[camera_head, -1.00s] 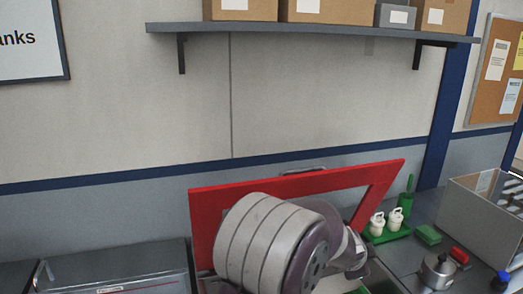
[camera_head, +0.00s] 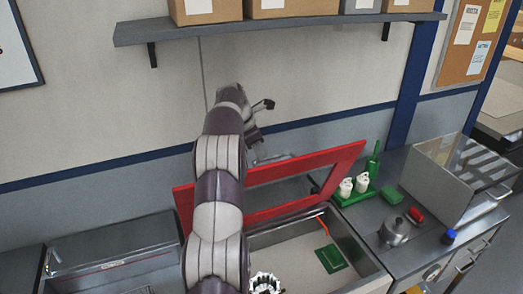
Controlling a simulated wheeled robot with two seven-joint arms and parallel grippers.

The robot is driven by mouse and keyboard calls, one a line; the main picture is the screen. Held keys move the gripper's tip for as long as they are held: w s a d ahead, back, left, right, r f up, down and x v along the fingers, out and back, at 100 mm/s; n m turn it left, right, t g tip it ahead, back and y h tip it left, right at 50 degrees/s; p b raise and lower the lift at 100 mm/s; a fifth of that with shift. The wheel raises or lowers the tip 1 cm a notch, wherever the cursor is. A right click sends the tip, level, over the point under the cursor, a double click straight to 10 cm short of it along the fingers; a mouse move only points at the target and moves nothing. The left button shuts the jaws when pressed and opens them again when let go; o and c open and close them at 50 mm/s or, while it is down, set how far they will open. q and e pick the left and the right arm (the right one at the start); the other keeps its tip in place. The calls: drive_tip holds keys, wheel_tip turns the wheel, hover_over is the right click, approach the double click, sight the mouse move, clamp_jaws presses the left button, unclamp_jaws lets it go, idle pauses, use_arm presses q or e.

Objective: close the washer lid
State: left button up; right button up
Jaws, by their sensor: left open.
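The washer lid (camera_head: 305,166) is a red frame standing raised and tilted at the back of the washer. A grey handle (camera_head: 272,159) shows at its top edge. The washer (camera_head: 372,274) is a grey metal tub, open at the top. My left arm rises from the bottom across the lid and hides part of its left side. My left gripper (camera_head: 261,120) is open and empty, above the lid's top edge near the handle and apart from it in the picture.
Inside the tub lie a green square piece (camera_head: 331,258) and an orange rod (camera_head: 322,228). Right of it, the bench holds white bottles on a green tray (camera_head: 357,193), a metal pot (camera_head: 394,232) and a grey box (camera_head: 436,187). A shelf (camera_head: 280,29) with cartons hangs above.

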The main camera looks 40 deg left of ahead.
use_arm(q)
drive_tip(key=f, duration=0.1)
drive_tip(key=f+p, duration=0.1)
drive_tip(key=f, duration=0.1)
drive_tip(key=shift+w+a+f, duration=0.25)
drive_tip(key=shift+w, duration=0.15)
drive_tip(key=shift+w+d, duration=0.15)
drive_tip(key=shift+d, duration=0.05)
drive_tip(key=shift+w, duration=0.1)
drive_tip(key=c, duration=0.3)
clamp_jaws()
use_arm(e)
wheel_tip(320, 180, up, 2)
drive_tip(key=shift+s+a+r, duration=0.1)
drive_tip(key=shift+s+a, duration=0.05)
